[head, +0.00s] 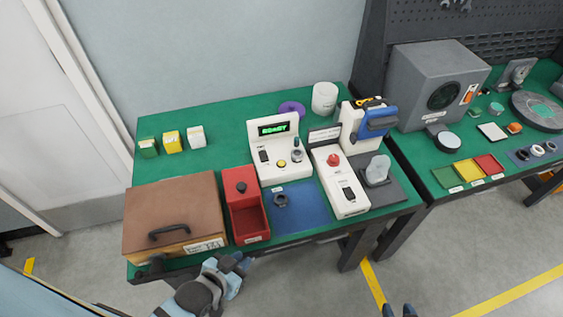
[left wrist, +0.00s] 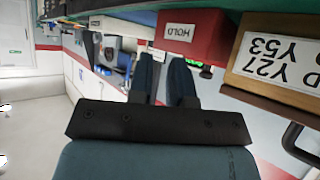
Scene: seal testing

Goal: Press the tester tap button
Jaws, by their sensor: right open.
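The white tester (head: 273,148) stands at the middle of the green table, with a lit green display reading "READY". Its sloped front carries a yellow round button (head: 282,163), a black switch (head: 264,156) and a round fitting (head: 297,155). I cannot read which control is labelled tap. My left gripper (head: 240,262) is at the table's front edge, below the red bin and well short of the tester. In the left wrist view its fingers (left wrist: 165,80) are apart with nothing between them. My right gripper (head: 398,311) shows only its tips at the bottom edge, open.
A white box with a red button (head: 333,160) stands right of the tester. A red bin (head: 248,222), blue mat (head: 307,214) with a dark ring, and brown lidded box (head: 172,208) line the front. A blue-and-white device (head: 368,124) stands behind right. Green tabletop left of the tester is mostly clear.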

